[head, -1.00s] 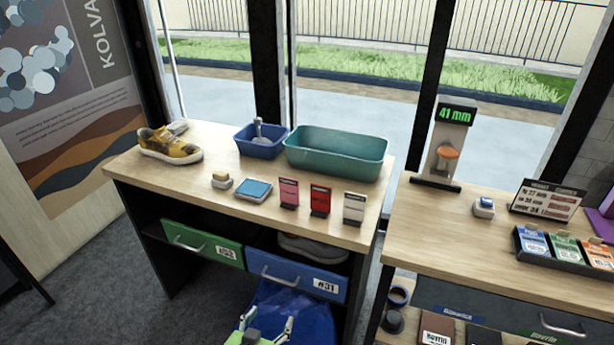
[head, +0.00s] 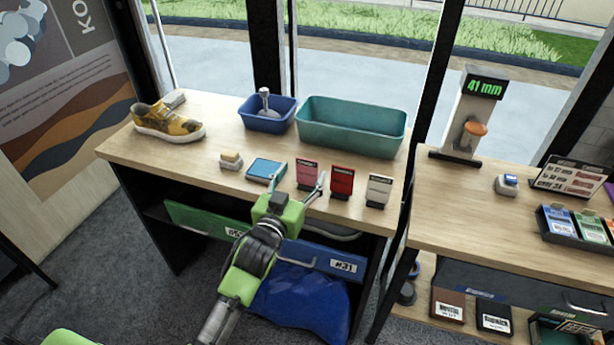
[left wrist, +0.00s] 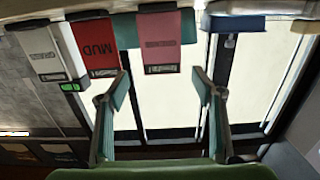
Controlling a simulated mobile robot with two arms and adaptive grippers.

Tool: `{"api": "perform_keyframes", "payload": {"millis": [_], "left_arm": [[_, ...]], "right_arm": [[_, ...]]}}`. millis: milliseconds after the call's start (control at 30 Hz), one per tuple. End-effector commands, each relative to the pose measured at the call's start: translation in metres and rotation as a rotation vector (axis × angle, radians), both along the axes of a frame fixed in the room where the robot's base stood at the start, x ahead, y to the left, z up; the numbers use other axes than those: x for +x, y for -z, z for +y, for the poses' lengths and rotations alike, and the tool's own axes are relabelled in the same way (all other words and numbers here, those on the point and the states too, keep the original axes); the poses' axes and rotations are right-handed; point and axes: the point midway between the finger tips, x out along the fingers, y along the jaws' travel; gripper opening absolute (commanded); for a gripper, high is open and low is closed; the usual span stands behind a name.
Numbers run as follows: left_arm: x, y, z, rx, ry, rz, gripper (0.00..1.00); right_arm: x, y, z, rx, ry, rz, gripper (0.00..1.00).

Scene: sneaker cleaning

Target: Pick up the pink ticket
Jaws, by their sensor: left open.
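The pink ticket (head: 306,174) stands upright near the front edge of the left table, between the blue pad (head: 265,169) and the red ticket (head: 342,181). My left gripper (head: 298,185) is open and empty, at the table's front edge, its two fingers spread to either side of the pink ticket. In the left wrist view, which shows the scene upside down, the pink ticket (left wrist: 160,40) lies just beyond and between the open fingertips (left wrist: 160,74). I cannot tell from this whether the fingers touch it. My right gripper is out of view.
The red ticket and a white ticket (head: 379,190) stand close on the right. A sponge-like block (head: 231,160), a yellow sneaker (head: 167,122), a small blue tub (head: 267,122) and a teal tub (head: 350,127) share the tabletop. Drawers (head: 333,262) sit below the edge.

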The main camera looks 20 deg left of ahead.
Motion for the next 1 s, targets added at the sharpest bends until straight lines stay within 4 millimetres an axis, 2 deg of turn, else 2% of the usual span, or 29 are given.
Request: {"api": "perform_keyframes", "payload": {"millis": [167, 500, 833, 967, 1000], "left_arm": [[0.010, 0.000, 0.000, 0.000, 0.000, 0.001, 0.61], [0.051, 0.002, 0.002, -0.001, 0.000, 0.000, 0.61], [0.056, 0.004, 0.002, -0.001, 0.001, 0.000, 0.61], [0.056, 0.004, 0.002, -0.001, 0.001, 0.001, 0.27], [0.056, 0.004, 0.002, -0.001, 0.001, 0.001, 0.25]], "right_arm": [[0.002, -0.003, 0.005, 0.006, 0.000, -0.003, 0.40], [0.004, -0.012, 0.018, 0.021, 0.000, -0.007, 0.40], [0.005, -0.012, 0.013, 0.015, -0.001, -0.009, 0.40], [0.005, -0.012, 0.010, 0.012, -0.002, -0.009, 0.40], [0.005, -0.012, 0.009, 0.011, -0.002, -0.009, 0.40]]}}
